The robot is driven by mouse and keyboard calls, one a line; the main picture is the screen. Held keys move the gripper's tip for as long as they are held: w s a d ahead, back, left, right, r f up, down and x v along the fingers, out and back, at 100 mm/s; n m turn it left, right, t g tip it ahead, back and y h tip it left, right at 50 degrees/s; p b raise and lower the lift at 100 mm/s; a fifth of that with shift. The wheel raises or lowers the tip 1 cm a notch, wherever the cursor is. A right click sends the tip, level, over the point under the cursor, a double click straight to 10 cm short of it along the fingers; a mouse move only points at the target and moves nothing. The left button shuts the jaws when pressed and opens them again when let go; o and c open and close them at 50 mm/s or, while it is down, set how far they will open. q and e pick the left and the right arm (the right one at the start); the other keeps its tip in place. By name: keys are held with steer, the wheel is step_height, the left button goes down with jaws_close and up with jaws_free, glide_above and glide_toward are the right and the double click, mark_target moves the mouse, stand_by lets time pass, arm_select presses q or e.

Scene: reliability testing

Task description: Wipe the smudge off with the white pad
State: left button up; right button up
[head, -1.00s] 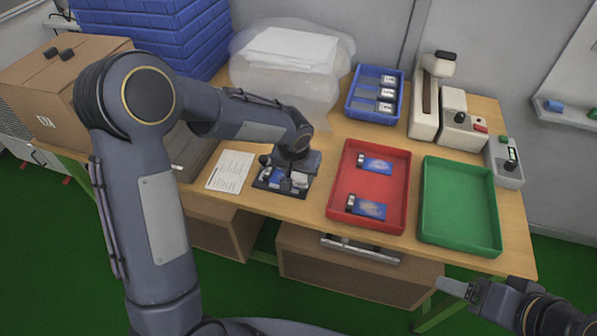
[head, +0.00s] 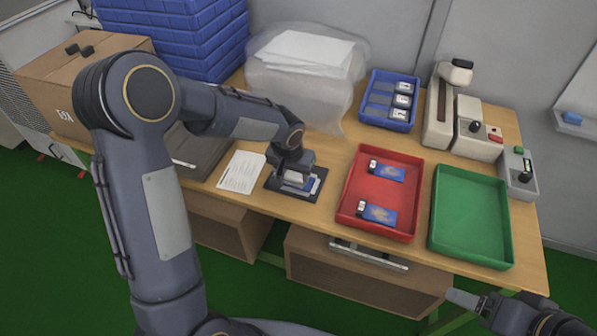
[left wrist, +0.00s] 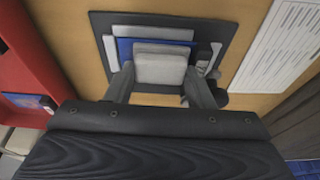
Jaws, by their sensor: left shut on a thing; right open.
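My left gripper (head: 293,180) (left wrist: 160,85) is shut on the white pad (left wrist: 160,66), a pale square block between its two fingers. The pad is over a blue flat item (left wrist: 125,46) framed by pale strips, on a dark mat (left wrist: 160,17) on the table. The mat also shows in the head view (head: 274,184). I cannot tell whether the pad touches the blue item. No smudge is visible; the pad and fingers cover part of the blue item. My right gripper (head: 462,299) is at the lower right of the head view, away from the table objects, open and empty.
A printed sheet (head: 241,171) lies left of the mat. A red tray (head: 383,172) with two blue packs is to its right, then an empty green tray (head: 470,215). A blue bin (head: 390,99), a beige device (head: 474,134) and a grey button box (head: 518,172) stand behind.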

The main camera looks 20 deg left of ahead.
mark_target(311, 183)
arm_select(q)
steer(key=a, duration=0.2)
steer(key=shift+w+a, duration=0.1)
steer(key=shift+a, duration=0.2)
steer(key=shift+o, duration=0.7)
steer(key=shift+a, duration=0.1)
steer(key=shift+b, duration=0.35)
steer(key=shift+c, duration=1)
steer(key=shift+d+f, duration=0.15)
steer(key=shift+d, duration=0.4)
steer(key=shift+c, duration=1.4)
steer(key=shift+s+d+f+b, duration=0.1)
steer(key=shift+s+d+b, duration=0.1)
steer(key=shift+d+b, duration=0.45)
steer(key=shift+s+d+f, duration=0.1)
steer(key=shift+d, duration=0.65)
steer(key=d+b, duration=0.1)
steer(key=d, duration=0.2)
steer(key=shift+d+r, duration=0.15)
steer(key=shift+r, duration=0.1)
